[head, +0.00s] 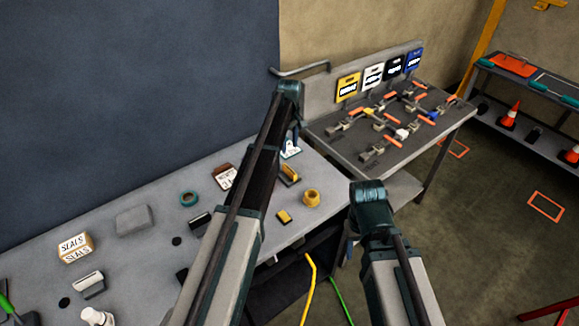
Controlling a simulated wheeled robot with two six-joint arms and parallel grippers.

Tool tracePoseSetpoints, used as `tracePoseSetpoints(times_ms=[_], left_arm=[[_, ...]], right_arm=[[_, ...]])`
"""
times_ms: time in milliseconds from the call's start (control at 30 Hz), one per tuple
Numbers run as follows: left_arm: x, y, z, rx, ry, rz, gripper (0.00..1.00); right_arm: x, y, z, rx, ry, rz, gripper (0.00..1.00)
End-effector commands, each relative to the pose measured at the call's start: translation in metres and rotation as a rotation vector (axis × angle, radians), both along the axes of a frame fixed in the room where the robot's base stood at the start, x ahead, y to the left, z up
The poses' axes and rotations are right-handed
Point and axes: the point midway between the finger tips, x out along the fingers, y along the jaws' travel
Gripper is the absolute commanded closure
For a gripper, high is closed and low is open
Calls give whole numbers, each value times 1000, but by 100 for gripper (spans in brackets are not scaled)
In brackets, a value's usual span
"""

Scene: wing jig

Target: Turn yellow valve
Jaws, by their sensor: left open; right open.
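A small yellow part (379,126) sits among the orange-handled clamps on the jig board at the back right. It lies below the yellow label card (347,87). It is too small to tell its shape or which way it is turned. My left gripper (296,138) hangs over the back of the grey bench, left of the board, open, partly hidden by its arm. My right gripper (350,246) is low in front of the board, open and mostly hidden behind its arm. Both are apart from the yellow part.
White, black and blue label cards (372,76) stand along the board's back. A shelf with orange cones (510,115) stands at right. The floor between is mostly free.

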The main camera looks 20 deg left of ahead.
Motion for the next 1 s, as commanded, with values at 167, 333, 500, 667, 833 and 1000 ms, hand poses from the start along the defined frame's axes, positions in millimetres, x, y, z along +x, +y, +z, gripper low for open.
tracePoseSetpoints(times_ms=[167,333,500,667,833,1000], left_arm=[[-1,-1,-6,0,0,-2,51],[-1,-1,-20,0,0,-3,51],[-1,-1,-40,0,0,-4,51],[-1,-1,-63,0,0,-4,51],[-1,-1,-86,0,0,-4,51],[-1,-1,-110,0,0,-4,51]], right_arm=[[0,0,-6,0,0,1,50],[0,0,-20,-1,0,3,50],[0,0,-40,-2,0,7,50],[0,0,-63,-3,0,13,50],[0,0,-86,-3,0,12,50],[0,0,-110,-3,0,11,50]])
